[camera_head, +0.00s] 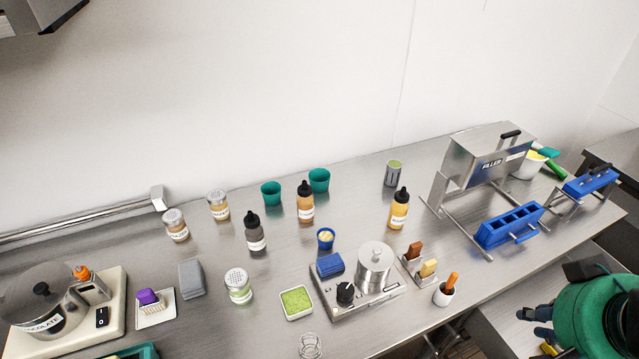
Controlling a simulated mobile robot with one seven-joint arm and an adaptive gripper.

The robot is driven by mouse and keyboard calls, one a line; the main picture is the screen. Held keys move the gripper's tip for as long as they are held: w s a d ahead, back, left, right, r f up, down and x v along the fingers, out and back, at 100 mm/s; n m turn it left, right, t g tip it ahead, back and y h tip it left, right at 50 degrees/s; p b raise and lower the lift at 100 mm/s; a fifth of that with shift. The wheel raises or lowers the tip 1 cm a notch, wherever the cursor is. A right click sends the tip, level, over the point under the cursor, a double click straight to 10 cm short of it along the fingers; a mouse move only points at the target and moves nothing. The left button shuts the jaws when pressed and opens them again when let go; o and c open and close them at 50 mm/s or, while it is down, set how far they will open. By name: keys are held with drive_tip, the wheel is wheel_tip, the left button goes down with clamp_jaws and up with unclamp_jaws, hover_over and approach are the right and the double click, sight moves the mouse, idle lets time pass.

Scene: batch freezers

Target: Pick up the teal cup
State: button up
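Two teal cups stand upright near the wall at the back of the steel counter. One teal cup (271,193) is left of the brown-sauce bottle, and the other teal cup (319,180) is just behind and right of that bottle. Both look open at the top. A green rounded body with dark parts at the lower right edge looks like my arm's end. The dark finger-like parts of my gripper (544,324) show there, in front of the counter and far from both cups. Whether they are open or shut is unclear.
A brown-sauce bottle (305,203) stands close in front of the right cup. A dark bottle (255,231) stands in front of the left cup. Shaker jars (218,205) are to the left, a green-topped can (394,173) and steel filler (485,165) to the right.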

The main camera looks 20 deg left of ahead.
drive_tip(key=w+a+r+n+y+p, duration=0.1)
drive_tip(key=w+a+p, duration=0.1)
drive_tip(key=w+a, duration=0.65)
drive_tip(key=w+a+r+n+g+p, duration=0.1)
drive_tip(key=w+a, duration=0.4)
drive_tip(key=w, duration=0.7)
drive_tip(key=w+a+r+n+y+p, duration=0.1)
drive_tip(key=w+a+n+p, duration=0.1)
drive_tip(key=w+a, duration=0.6)
drive_tip(key=w+a+f+p, duration=0.1)
drive_tip(key=w+a+f, duration=0.5)
drive_tip(key=a, duration=0.2)
drive_tip(key=w+a+f+n+g+y+p, duration=0.1)
drive_tip(key=w+a+f, duration=0.4)
drive_tip(key=a+f, duration=0.2)
drive_tip(key=w+a+f+n+p, duration=0.1)
drive_tip(key=w+a+f+p, duration=0.1)
drive_tip(key=w+a+f, duration=0.4)
drive_tip(key=a+f, duration=0.1)
drive_tip(key=a, duration=0.4)
drive_tip(key=shift+w+a+g, duration=0.2)
drive_tip(key=shift+w+g, duration=0.1)
drive_tip(key=shift+w, duration=0.05)
drive_tip(key=shift+a+x, duration=0.2)
drive_tip(key=shift+x, duration=4.05)
drive_tip(key=shift+b, duration=0.3)
